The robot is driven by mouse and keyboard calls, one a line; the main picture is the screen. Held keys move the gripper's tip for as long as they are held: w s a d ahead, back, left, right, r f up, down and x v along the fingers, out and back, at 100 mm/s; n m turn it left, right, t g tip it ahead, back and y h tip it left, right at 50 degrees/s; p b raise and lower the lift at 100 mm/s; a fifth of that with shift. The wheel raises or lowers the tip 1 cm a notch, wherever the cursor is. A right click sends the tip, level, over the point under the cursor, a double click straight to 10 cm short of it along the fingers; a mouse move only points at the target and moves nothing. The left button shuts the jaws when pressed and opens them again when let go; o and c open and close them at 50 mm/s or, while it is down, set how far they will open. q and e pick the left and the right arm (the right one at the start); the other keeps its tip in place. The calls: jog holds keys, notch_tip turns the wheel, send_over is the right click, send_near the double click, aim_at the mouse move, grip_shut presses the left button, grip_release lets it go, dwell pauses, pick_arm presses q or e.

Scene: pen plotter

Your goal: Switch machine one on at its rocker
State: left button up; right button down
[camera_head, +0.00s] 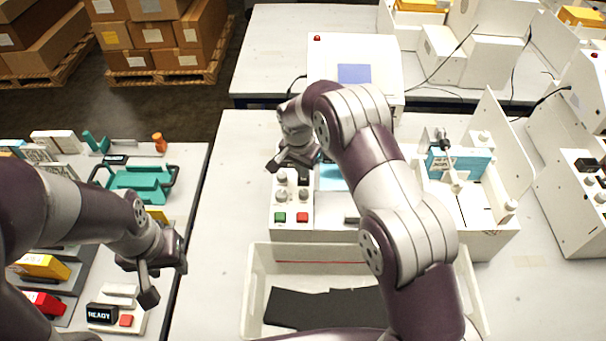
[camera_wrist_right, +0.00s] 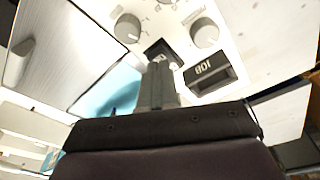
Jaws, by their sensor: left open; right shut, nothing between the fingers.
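A white machine (camera_head: 283,232) stands at the middle of the table, with grey knobs, a green button (camera_head: 280,217) and a red button (camera_head: 302,217) on its panel. My right gripper (camera_head: 284,165) is shut and empty over the far end of this panel. In the right wrist view its fingertips (camera_wrist_right: 160,70) are at a dark rocker-like part (camera_wrist_right: 158,46) between two knobs, beside a small display reading JOB (camera_wrist_right: 208,71). The fingers partly hide that dark part; contact and its position cannot be told. My left gripper (camera_head: 162,275) is open and empty at the left.
A white bin (camera_head: 258,277) with dark sheets sits in front of the machine. A second machine with a teal part (camera_head: 460,162) stands to the right. The left table holds a READY display (camera_head: 102,314) and a teal tray (camera_head: 138,182). Bare table lies left of the machine.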

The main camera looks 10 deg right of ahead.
jog(key=shift+f+b, duration=0.6)
jog(key=shift+f, duration=0.25)
dwell(0.8)
jog(key=shift+r, duration=0.1)
jog(key=shift+r+p, duration=2.1)
jog(key=shift+r, duration=1.35)
jog(key=shift+f, duration=0.1)
